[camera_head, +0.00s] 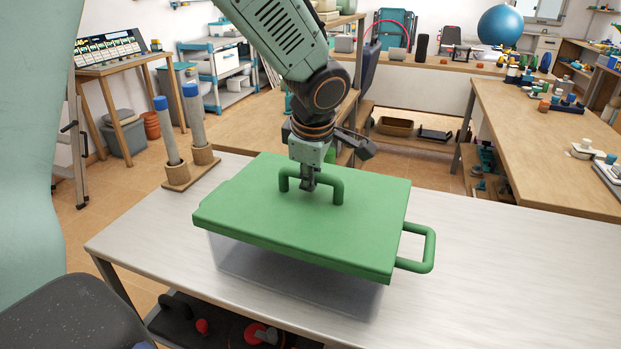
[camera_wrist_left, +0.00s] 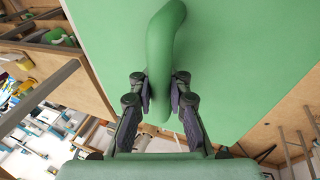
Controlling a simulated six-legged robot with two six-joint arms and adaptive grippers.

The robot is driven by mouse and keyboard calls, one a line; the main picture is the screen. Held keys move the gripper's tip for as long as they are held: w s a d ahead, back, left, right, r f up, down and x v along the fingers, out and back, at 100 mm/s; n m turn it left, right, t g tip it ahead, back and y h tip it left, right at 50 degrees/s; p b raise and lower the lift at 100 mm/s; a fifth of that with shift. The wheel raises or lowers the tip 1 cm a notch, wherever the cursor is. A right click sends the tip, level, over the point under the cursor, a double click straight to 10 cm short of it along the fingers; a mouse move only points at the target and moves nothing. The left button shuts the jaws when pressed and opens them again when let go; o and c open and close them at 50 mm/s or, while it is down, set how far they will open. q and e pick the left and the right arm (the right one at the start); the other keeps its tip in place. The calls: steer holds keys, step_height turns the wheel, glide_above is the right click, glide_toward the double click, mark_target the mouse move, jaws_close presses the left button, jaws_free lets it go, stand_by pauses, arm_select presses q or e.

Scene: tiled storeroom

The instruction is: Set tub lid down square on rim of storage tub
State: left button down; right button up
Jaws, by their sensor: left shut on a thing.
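The green tub lid (camera_head: 300,235) is a flat rectangular slab with a raised loop handle (camera_head: 338,190) on top. My left gripper (camera_head: 308,184) points down from above and is shut on that handle. In the left wrist view, the fingers (camera_wrist_left: 160,98) sit on either side of the handle (camera_wrist_left: 163,45). The translucent storage tub (camera_head: 290,283) stands on the pale table under the lid. Its rim is hidden by the lid, and I cannot tell whether lid and rim touch. A green side loop (camera_head: 430,248) sticks out at the right. My right gripper is not in view.
The pale table top (camera_head: 490,270) is bare to the right of the tub. A wooden stand with two blue-topped grey posts (camera_head: 190,130) is at the table's back left. Dark and red items (camera_head: 255,333) lie on a shelf below the front edge.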

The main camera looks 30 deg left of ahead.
mark_target(312, 204)
arm_select(q)
steer(key=c, duration=1.2)
jaws_free()
steer(key=v, duration=0.7)
steer(key=shift+r, duration=0.25)
steer(key=shift+s, duration=0.1)
